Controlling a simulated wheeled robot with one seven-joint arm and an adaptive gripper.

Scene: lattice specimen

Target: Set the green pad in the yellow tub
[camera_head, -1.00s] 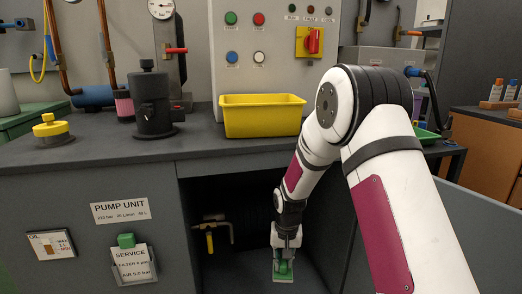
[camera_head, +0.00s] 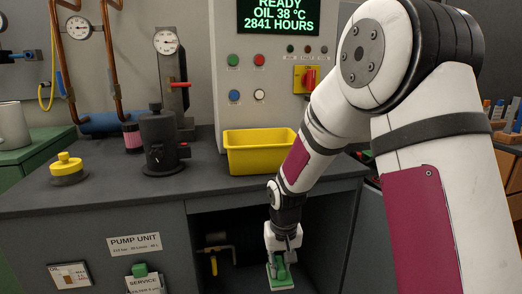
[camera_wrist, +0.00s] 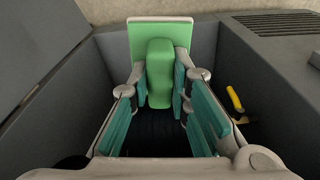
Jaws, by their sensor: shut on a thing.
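The yellow tub (camera_head: 262,158) stands on the dark counter top, in front of the control panel. My gripper (camera_head: 280,262) is low in front of the open cupboard bay, below the counter edge. It is shut on the green pad (camera_head: 282,272), which has a pale plate on one face. In the wrist view the green pad (camera_wrist: 160,70) sits between the teal finger pads of my gripper (camera_wrist: 160,95). The pad is below the tub and apart from it. The tub's inside floor is partly hidden by its front wall.
A black pump body (camera_head: 160,145) and a yellow-capped knob (camera_head: 67,168) stand on the counter left of the tub. A yellow-handled valve (camera_head: 214,264) is inside the cupboard bay. The counter's front edge (camera_head: 255,190) lies above my gripper. Bare counter lies before the tub.

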